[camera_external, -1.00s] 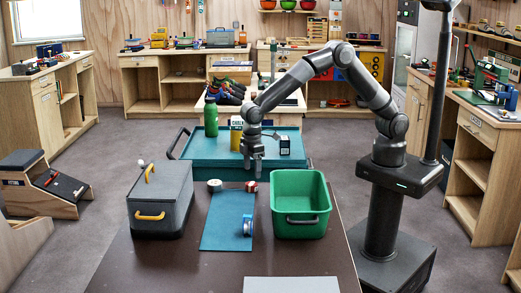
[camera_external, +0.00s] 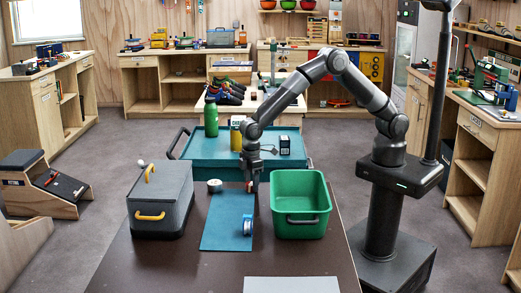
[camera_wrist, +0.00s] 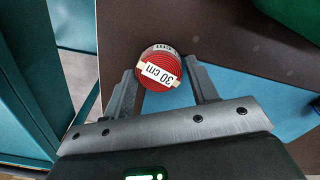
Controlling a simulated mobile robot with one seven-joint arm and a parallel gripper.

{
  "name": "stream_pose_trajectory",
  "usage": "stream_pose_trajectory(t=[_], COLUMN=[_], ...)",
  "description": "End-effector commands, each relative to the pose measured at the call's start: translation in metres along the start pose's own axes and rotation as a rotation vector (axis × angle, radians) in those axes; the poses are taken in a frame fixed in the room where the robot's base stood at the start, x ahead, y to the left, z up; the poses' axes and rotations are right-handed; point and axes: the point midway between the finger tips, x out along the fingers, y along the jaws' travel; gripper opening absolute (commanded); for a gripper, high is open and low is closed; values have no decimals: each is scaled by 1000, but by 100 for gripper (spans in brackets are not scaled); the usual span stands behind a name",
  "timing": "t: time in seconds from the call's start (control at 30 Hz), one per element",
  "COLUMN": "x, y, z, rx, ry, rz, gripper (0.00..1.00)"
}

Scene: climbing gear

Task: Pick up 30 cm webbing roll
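The 30 cm webbing roll (camera_wrist: 159,69) is red with a white label reading "30 cm". In the wrist view it lies between the tips of my gripper (camera_wrist: 160,82), whose two fingers stand apart on either side of it. In the external view my gripper (camera_external: 251,186) points down at the far edge of the blue mat (camera_external: 224,238), left of the green bin, and largely hides the red roll. I cannot tell whether the fingers touch the roll.
A green bin (camera_external: 300,229) stands close on the right. A grey box with yellow handles (camera_external: 160,205) is on the left. A teal cart (camera_external: 205,150) stands behind the table.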

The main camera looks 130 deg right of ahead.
Motion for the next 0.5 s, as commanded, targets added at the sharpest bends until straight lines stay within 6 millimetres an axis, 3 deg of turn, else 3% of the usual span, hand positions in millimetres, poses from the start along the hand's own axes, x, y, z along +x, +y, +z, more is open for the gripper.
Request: stream_pose_trajectory(t=[0.37, 0.5], x=[0, 0], y=[0, 0], z=[0, 0], rx=[0, 0], ry=[0, 1], rz=[0, 0], gripper=[22, 20])
